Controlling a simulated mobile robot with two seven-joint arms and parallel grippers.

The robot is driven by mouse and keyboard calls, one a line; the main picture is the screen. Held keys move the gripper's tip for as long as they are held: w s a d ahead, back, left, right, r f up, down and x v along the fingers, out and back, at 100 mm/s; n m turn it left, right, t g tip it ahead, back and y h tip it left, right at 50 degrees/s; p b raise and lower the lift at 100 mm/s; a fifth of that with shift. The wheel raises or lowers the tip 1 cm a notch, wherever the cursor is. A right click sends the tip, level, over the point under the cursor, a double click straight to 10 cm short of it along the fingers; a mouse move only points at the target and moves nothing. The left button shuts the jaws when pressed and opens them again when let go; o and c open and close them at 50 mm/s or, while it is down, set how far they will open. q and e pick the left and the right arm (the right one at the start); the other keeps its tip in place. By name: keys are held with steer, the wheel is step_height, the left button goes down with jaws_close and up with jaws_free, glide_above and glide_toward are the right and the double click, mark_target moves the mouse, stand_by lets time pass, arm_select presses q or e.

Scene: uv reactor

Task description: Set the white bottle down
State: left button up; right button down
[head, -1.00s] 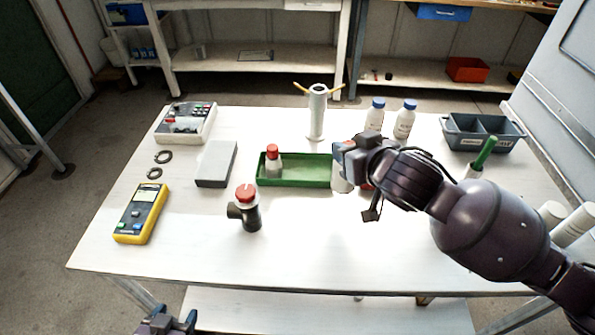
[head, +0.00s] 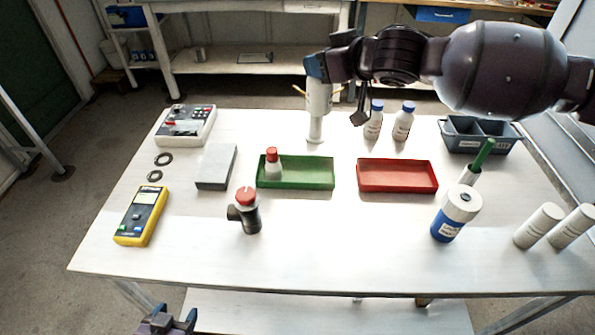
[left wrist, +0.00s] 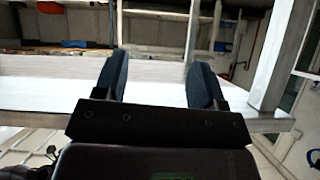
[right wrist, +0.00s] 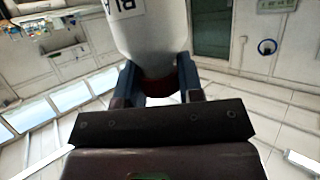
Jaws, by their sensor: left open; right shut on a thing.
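The white bottle (head: 318,97) hangs below my right gripper (head: 316,68), in front of the upper part of a white upright cylinder (head: 316,131). I cannot tell whether bottle and cylinder touch. In the right wrist view, the bottle (right wrist: 150,35) has a partly visible black-lettered label, and the gripper (right wrist: 160,85) is shut around its dark red cap end. My left gripper (head: 167,322) is low at the table's front edge, open and empty; it also shows in the left wrist view (left wrist: 160,85).
A red tray (head: 397,188) is empty. A green tray (head: 310,184) holds a red-capped bottle (head: 272,164). Two blue-capped bottles (head: 404,121) stand right of the cylinder. A blue-white container (head: 456,215) stands front right.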

mark_target(330, 98)
step_height(330, 98, down, 8)
steer(key=shift+w+r+b, duration=0.1)
steer(key=shift+b, duration=0.6)
step_height(330, 98, down, 12)
steer(key=b, duration=0.2)
steer(key=c, duration=0.8)
jaws_free()
steer(key=shift+o, duration=0.2)
